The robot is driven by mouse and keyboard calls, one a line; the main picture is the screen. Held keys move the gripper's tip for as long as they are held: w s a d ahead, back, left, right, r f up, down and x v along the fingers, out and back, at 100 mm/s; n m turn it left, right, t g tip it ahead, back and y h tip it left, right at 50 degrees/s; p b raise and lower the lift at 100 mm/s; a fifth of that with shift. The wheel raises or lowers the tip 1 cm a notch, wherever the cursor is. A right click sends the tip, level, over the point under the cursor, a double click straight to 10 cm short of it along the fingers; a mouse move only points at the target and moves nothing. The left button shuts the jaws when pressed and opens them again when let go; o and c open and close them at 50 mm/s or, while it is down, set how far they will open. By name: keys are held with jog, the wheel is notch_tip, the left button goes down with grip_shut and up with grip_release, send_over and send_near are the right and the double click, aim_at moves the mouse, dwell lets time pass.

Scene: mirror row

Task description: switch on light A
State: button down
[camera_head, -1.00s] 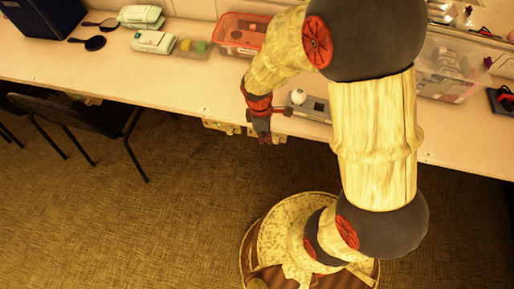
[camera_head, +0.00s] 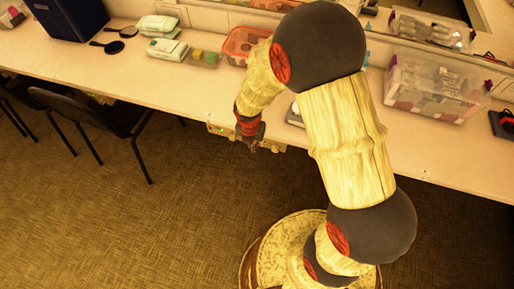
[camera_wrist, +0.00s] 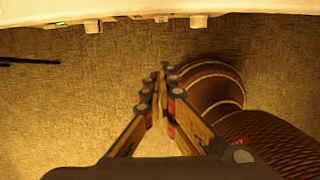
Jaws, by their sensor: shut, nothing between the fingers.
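My gripper (camera_head: 253,148) hangs in front of the counter's front edge, pointing down. In the wrist view its two fingers (camera_wrist: 160,78) are together with nothing between them. Pale fittings (camera_head: 220,130) sit under the counter edge beside my gripper. In the wrist view several small knob-like fittings (camera_wrist: 198,21) show along the edge, apart from the fingertips. A small green glow (camera_wrist: 60,23) shows at the left end of that row. No label is readable, so I cannot tell which fitting belongs to light A. My arm hides part of the counter.
The long counter (camera_head: 190,85) holds a red bin (camera_head: 240,42), a clear box (camera_head: 433,85), green-white cases (camera_head: 166,48) and hand mirrors (camera_head: 108,46). A grey device (camera_head: 294,116) is partly hidden by my arm. A black chair (camera_head: 105,120) stands left. Floor in front is clear.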

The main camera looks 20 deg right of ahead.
jog(key=w+d+f+b, duration=0.3)
jog(key=w+f+b, duration=0.1)
jog(key=f, duration=0.6)
jog(key=shift+w+f+b, duration=0.15)
jog(key=shift+f+b, duration=0.05)
jog(key=shift+b, duration=0.65)
jog(key=shift+d+p, duration=0.15)
jog(key=shift+p, duration=0.3)
